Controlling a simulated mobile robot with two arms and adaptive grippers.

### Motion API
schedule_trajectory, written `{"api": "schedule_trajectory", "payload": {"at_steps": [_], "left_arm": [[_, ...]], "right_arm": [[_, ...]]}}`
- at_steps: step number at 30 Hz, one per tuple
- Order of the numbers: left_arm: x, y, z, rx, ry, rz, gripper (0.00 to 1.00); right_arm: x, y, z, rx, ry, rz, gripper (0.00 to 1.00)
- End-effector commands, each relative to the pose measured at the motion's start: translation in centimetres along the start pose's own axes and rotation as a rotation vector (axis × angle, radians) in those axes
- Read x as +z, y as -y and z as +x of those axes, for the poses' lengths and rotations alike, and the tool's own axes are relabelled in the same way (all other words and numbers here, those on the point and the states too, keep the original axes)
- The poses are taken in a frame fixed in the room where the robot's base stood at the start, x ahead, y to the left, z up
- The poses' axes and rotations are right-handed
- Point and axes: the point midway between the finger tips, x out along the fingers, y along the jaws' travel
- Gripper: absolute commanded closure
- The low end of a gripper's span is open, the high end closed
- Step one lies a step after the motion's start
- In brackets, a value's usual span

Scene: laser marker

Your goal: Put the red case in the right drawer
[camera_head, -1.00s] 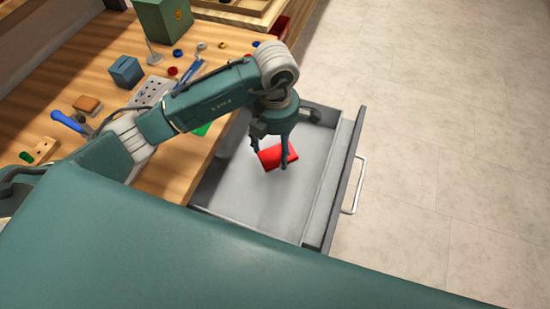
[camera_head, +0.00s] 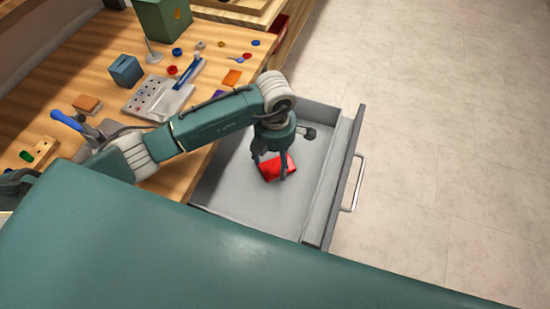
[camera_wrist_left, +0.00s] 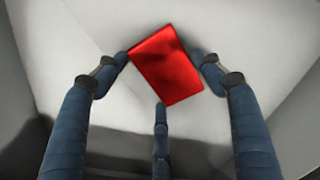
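The red case (camera_head: 277,167) is inside the open grey drawer (camera_head: 230,198), over its floor. My left gripper (camera_head: 270,168) reaches down into the drawer with its fingers around the case. In the left wrist view, two fingertips meet opposite sides of the red case (camera_wrist_left: 168,66) and the third finger is at its lower edge. The gripper appears shut on the case. Whether the case touches the drawer floor is hard to tell. My right gripper is not in view.
The drawer front with its handle (camera_head: 353,185) stands out to the right. The wooden table (camera_head: 110,60) holds a blue box (camera_head: 125,71), a green box (camera_head: 163,18), a perforated grey block (camera_head: 158,98) and several small parts.

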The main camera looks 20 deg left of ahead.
Motion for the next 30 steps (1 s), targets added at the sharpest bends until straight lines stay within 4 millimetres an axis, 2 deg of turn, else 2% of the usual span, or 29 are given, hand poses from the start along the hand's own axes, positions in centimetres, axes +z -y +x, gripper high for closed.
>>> {"api": "schedule_trajectory", "payload": {"at_steps": [2, 10, 14, 17, 24, 30], "left_arm": [[0.0, 0.0, -0.1, 0.0, 0.0, 0.0, 0.16], [0.0, 0.0, -0.1, 0.0, 0.0, 0.0, 0.16], [0.1, -0.1, -0.8, 0.001, 0.002, 0.0, 0.16], [0.1, -0.1, -2.2, 0.002, 0.004, 0.001, 0.16], [0.1, -0.1, -7.5, 0.005, 0.005, 0.001, 0.16], [0.1, -0.1, -10.9, 0.002, 0.003, 0.0, 0.16]], "right_arm": [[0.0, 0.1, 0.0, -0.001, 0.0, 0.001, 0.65], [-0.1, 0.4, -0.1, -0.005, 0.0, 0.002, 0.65], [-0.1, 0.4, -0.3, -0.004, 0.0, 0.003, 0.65], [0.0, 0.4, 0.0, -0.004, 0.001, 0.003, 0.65], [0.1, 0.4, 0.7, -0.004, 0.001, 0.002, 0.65], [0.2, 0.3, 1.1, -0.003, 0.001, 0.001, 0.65]]}}
